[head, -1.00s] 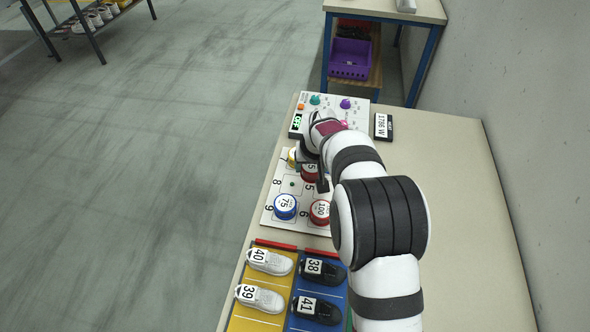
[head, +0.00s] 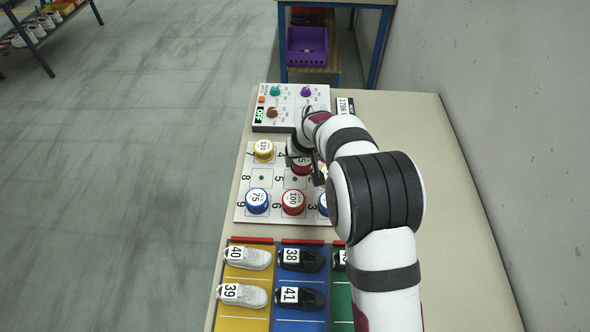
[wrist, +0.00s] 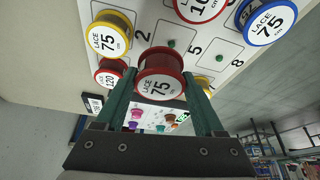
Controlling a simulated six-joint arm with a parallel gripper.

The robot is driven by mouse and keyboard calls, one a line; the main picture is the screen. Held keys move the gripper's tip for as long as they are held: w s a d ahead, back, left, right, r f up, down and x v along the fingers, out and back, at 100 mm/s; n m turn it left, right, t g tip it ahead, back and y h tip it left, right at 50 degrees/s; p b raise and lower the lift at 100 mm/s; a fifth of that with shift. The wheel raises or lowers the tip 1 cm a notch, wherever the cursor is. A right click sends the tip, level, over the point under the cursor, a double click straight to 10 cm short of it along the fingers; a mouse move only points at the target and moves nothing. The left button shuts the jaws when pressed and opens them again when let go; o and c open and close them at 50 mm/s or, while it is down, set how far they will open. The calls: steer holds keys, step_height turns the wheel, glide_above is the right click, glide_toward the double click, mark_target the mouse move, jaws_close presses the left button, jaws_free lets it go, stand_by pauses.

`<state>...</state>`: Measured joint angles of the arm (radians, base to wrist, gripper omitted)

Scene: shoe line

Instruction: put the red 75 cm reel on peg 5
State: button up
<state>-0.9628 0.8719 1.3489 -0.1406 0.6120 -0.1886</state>
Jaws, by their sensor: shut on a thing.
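The red 75 cm reel (wrist: 160,82) is between the green fingers of my gripper (wrist: 161,100) in the wrist view, its label facing the camera. In the head view the red reel (head: 301,168) is partly hidden by my gripper (head: 304,162). Peg 5 (wrist: 171,44), a small green peg beside the number 5, is bare. In the head view peg 5 (head: 295,178) shows just in front of the held reel. The reel appears apart from this peg; its height above the board is hard to tell.
On the peg board (head: 243,190), a yellow reel (head: 263,150), a blue 75 reel (head: 257,200) and a red 100 reel (head: 293,202) stand around peg 5. A yellow 75 reel (wrist: 110,35) is on peg 2. Peg 8 (head: 262,178) is bare. A control box (head: 290,97) stands behind.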

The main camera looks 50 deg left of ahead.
mark_target(295, 178)
steer(key=shift+s+a+f, duration=0.25)
steer(key=shift+a+f, duration=0.15)
steer(key=shift+a, duration=0.05)
steer(key=shift+s+a+f, duration=0.2)
steer(key=shift+a+f, duration=0.15)
steer(key=shift+a, duration=0.1)
steer(key=shift+f, duration=1.85)
steer(key=shift+f, duration=0.1)
